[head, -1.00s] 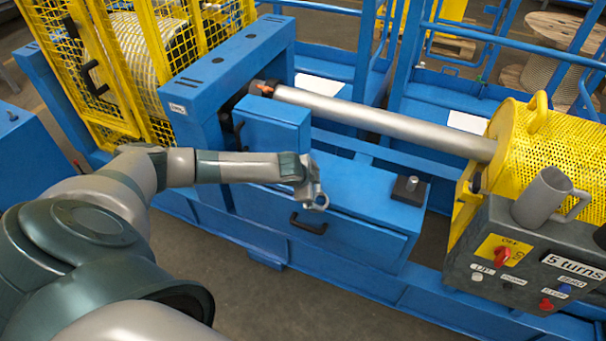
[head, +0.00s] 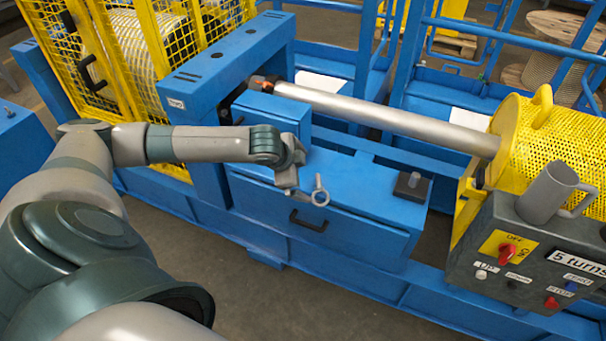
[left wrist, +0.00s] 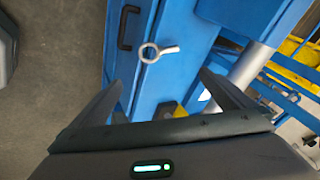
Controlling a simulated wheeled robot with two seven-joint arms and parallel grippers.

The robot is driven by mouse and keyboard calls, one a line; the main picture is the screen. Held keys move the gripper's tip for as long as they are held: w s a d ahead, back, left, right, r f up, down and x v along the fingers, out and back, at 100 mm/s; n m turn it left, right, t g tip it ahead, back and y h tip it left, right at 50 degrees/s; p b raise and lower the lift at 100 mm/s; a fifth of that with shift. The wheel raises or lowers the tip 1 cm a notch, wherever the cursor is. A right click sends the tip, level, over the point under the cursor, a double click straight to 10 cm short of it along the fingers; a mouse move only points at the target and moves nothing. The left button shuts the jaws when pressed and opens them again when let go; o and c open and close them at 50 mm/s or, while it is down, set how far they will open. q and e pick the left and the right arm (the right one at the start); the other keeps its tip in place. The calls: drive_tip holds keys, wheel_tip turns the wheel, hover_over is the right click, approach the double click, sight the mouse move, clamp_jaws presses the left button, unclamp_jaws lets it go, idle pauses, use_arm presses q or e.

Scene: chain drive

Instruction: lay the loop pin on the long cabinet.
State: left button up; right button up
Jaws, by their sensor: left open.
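The loop pin (head: 320,193) is a small grey metal pin with a ring at one end. It lies on the top of the long blue cabinet (head: 365,190), its ring at the front edge; I cannot tell whether the ring overhangs. It also shows in the left wrist view (left wrist: 166,50), ahead of the fingers and touching neither. My left gripper (head: 290,187) is open and empty, just left of the pin in the head view. In the left wrist view its fingers (left wrist: 160,82) stand wide apart. My right gripper is not in view.
A dark block with a peg (head: 411,187) stands on the cabinet's right end. A raised blue box (head: 272,120) and a silver shaft (head: 390,118) lie behind. A grey mug (head: 546,193) stands on the control box (head: 490,235) at right. A drawer handle (head: 308,222) sticks out in front.

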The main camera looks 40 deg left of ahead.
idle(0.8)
use_arm(q)
drive_tip(key=w+d+f+n+t+h, duration=0.15)
drive_tip(key=d+f, duration=0.25)
drive_tip(key=d, duration=0.6)
drive_tip(key=w+d+f+n+t+h, duration=0.1)
drive_tip(key=d+f+t+h, duration=0.3)
drive_tip(key=d, duration=0.6)
drive_tip(key=s+a+f+n+g+y, duration=0.1)
drive_tip(key=s+a+f+g+y, duration=0.3)
drive_tip(key=f, duration=0.6)
drive_tip(key=s+a+f+n+t+h, duration=0.1)
drive_tip(key=s+f, duration=0.4)
drive_tip(key=f, duration=0.5)
drive_tip(key=s+a+f+n+g+y, duration=0.25)
drive_tip(key=s+f, duration=0.25)
drive_tip(key=f, duration=0.5)
drive_tip(key=s+d+f+g, duration=0.1)
drive_tip(key=s+f, duration=0.5)
drive_tip(key=s, duration=0.6)
drive_tip(key=s+d+f+g, duration=0.1)
drive_tip(key=s+f, duration=0.5)
drive_tip(key=s, duration=0.7)
drive_tip(key=s+d+f+n+g, duration=0.1)
drive_tip(key=s+f+g, duration=0.2)
drive_tip(key=s, duration=1)
wheel_tip(320, 180, down, 4)
drive_tip(key=shift+r, duration=0.25)
drive_tip(key=shift+s, duration=0.15)
